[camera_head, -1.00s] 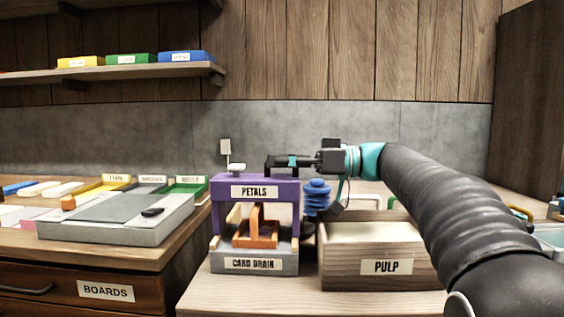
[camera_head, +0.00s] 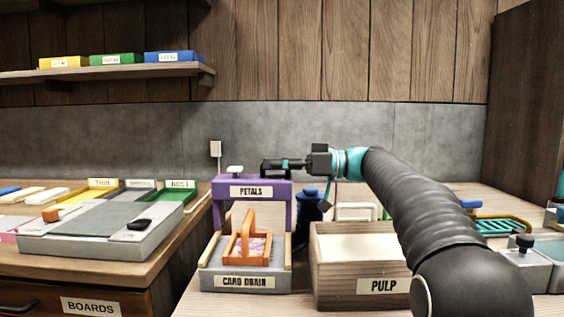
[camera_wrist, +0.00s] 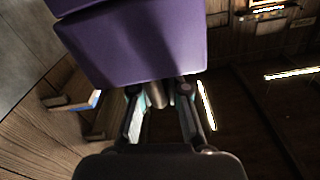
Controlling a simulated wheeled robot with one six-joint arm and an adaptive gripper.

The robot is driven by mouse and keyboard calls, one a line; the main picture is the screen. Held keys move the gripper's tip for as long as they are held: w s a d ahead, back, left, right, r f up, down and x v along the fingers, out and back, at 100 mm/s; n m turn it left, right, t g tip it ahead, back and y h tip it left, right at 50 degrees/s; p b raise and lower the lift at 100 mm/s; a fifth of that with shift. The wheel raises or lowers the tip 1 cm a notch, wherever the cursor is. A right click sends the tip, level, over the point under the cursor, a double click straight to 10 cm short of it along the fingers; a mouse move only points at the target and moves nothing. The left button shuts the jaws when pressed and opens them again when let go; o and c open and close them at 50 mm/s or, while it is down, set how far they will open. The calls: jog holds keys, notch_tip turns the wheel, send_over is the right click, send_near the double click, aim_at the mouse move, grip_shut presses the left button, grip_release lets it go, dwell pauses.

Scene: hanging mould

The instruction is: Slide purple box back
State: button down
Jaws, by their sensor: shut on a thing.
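An orange frame with a raised handle (camera_head: 247,250) sits in the tray in front of the box. A white knob (camera_head: 235,169) is on top of the box. My gripper (camera_head: 268,165) is at the box's top right. In the wrist view the purple box (camera_wrist: 140,45) fills the upper middle, and my gripper's fingers (camera_wrist: 160,108) are on either side of a short post (camera_wrist: 157,96) at its edge. The exact contact is partly hidden.
A wooden PULP bin (camera_head: 365,268) stands right of the tray, with a dark blue bottle (camera_head: 308,208) behind and between them. A grey board press (camera_head: 105,228) is on the left counter. A wall (camera_head: 130,140) stands behind.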

jog(key=shift+w, duration=0.35)
jog(key=c, duration=1.2)
grip_release()
jog(key=d, duration=1.2)
jog(key=shift+w, duration=0.15)
